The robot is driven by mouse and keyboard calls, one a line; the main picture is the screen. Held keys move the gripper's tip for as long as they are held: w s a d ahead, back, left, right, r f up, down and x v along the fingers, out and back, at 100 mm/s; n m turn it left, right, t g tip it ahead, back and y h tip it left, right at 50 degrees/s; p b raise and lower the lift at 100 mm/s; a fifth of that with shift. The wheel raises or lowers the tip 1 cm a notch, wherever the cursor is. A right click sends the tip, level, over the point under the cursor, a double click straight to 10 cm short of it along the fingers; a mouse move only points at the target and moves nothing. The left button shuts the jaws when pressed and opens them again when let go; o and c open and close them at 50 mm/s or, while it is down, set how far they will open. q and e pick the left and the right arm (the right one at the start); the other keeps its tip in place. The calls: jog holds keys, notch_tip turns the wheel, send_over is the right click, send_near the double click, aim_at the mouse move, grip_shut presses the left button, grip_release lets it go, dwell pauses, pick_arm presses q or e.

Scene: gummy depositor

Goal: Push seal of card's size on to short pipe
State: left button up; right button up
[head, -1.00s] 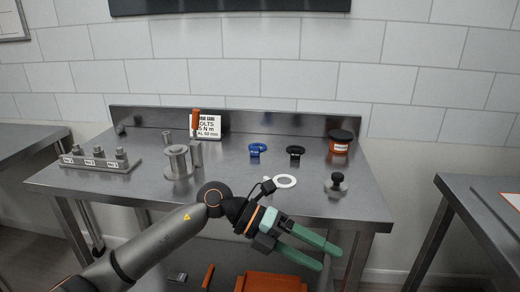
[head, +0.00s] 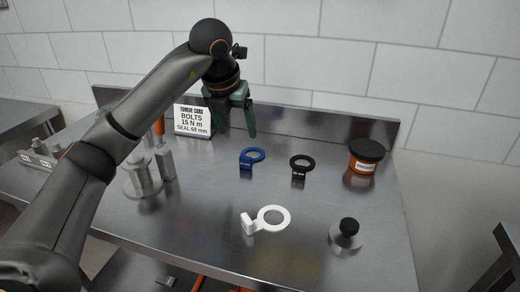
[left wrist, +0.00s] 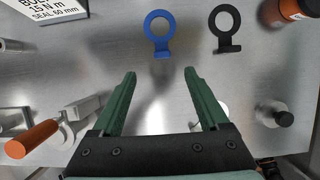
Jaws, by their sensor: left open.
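The card (head: 193,121) stands at the back left and reads "BOLTS 15 N m, SEAL 60 mm". A blue ring seal (head: 246,162), a black one (head: 299,173) and a white one (head: 258,219) rest on the bench; their tag sizes are too small to read. A metal flanged cylinder (head: 143,184), possibly the short pipe, stands at the left, partly behind my arm. My left gripper (head: 238,134) is open and empty, pointing down above the bench near the card. In the left wrist view the blue seal (left wrist: 160,48) lies just beyond the open fingertips. My right gripper is not in view.
An orange tub with a black lid (head: 364,160) stands at the back right. A black-knobbed metal piece (head: 346,234) is at the front right. An orange-handled tool (left wrist: 32,138) is by the cylinder. A stub rack (head: 38,154) is far left.

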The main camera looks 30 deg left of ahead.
pick_arm(q)
send_over(246, 162)
jog(key=s, duration=0.2)
jog(key=f, duration=0.5)
jog(key=shift+w+a+f+b, duration=0.15)
jog(key=shift+a+f+b, duration=0.05)
jog(key=shift+f+b, duration=0.15)
jog(key=shift+w+x, duration=0.1)
jog(key=shift+x, duration=1.45)
jog(key=shift+w+x, duration=0.15)
jog(key=shift+x, duration=1.45)
jog(key=shift+d+r, duration=0.1)
jog(key=shift+d, duration=0.05)
jog(key=shift+c, duration=0.2)
grip_shut()
